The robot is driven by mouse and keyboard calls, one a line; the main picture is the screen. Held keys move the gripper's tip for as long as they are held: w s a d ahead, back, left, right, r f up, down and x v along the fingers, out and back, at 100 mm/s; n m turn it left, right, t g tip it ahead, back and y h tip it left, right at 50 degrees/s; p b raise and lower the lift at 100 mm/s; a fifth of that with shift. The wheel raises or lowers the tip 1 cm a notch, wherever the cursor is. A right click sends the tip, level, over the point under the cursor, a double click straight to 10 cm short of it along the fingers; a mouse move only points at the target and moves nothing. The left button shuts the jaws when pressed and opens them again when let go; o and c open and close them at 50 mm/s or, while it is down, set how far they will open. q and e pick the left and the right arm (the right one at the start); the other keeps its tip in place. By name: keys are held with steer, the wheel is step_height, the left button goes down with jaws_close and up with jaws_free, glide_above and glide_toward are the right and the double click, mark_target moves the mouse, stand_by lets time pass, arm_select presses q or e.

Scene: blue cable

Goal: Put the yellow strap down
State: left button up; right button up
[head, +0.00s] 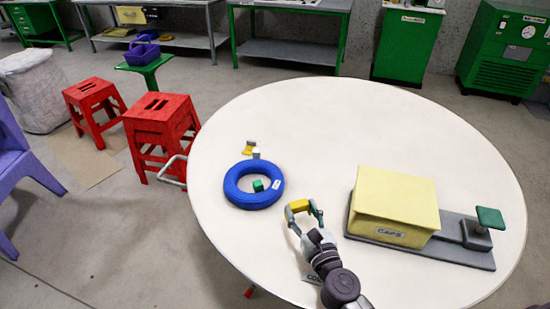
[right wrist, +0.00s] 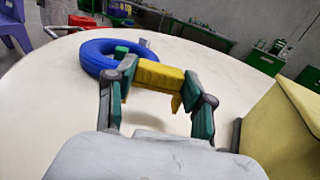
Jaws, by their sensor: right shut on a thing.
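My right gripper (head: 304,210) is shut on the yellow strap (head: 299,205), a short yellow piece held between its two fingers. In the right wrist view the strap (right wrist: 160,75) spans the gap between the green fingertips, with a flap hanging down on its right. It appears held a little above the white round table (head: 330,120); the exact height is hard to tell. The blue cable coil (head: 237,193) lies on the table to the left of the gripper, apart from it in the head view. My left gripper is not in view.
A small green block (head: 258,186) sits inside the coil's ring. A yellow and grey piece (head: 249,149) lies behind it. A yellow box labelled CAPS (head: 397,197) stands on a grey base (head: 465,254) to the right. The table's middle and back are clear.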

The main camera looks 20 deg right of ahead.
steer(key=s+a+r+p, duration=0.1)
steer(key=s+r+p, duration=0.1)
steer(key=s+r, duration=0.9)
steer(key=w+d+f+m+h, duration=0.2)
steer(key=w+d+f+h, duration=0.2)
steer(key=w, duration=0.5)
steer(key=shift+m, duration=0.3)
steer(key=shift+w+f+b, duration=0.15)
steer(key=shift+f+b, duration=0.7)
steer(key=shift+f, duration=0.85)
steer(key=shift+w+f+b, duration=0.2)
steer(key=shift+f+b, duration=0.7)
steer(key=shift+f, duration=0.85)
steer(key=shift+w+f+b, duration=0.15)
steer(key=shift+f+b, duration=0.7)
steer(key=shift+f, duration=0.85)
steer(key=shift+f+b, duration=0.6)
steer(key=shift+f, duration=0.05)
steer(key=o, duration=0.8)
steer(key=shift+r, duration=0.1)
